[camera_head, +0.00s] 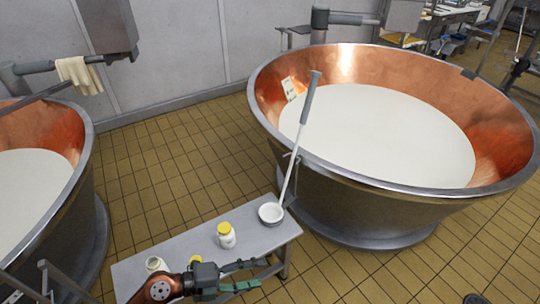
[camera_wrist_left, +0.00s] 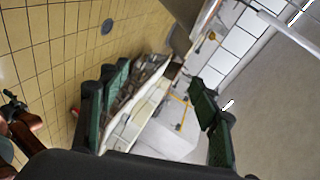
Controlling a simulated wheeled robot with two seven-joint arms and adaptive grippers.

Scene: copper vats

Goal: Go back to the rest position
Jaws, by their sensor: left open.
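My left gripper (camera_head: 261,273) comes in from the bottom of the head view, low at the front edge of the grey bench (camera_head: 185,240). Its dark and green fingers are apart, with nothing between them. In the left wrist view the two green fingers (camera_wrist_left: 160,80) are also spread, with only blurred background between them. A white bottle with a yellow cap (camera_head: 226,236) stands upright on the bench, beyond the gripper. A white-bowled ladle (camera_head: 270,213) stands on the bench's right end, its grey handle leaning against the right vat's rim. My right gripper is not in view.
A large copper vat (camera_head: 500,150) with white liquid fills the right; another copper vat (camera_head: 45,130) stands left. An open jar (camera_head: 155,264) and a yellow lid (camera_head: 195,259) are by my left wrist. A cloth (camera_head: 78,75) hangs upper left. Tiled floor (camera_head: 170,150) lies between the vats.

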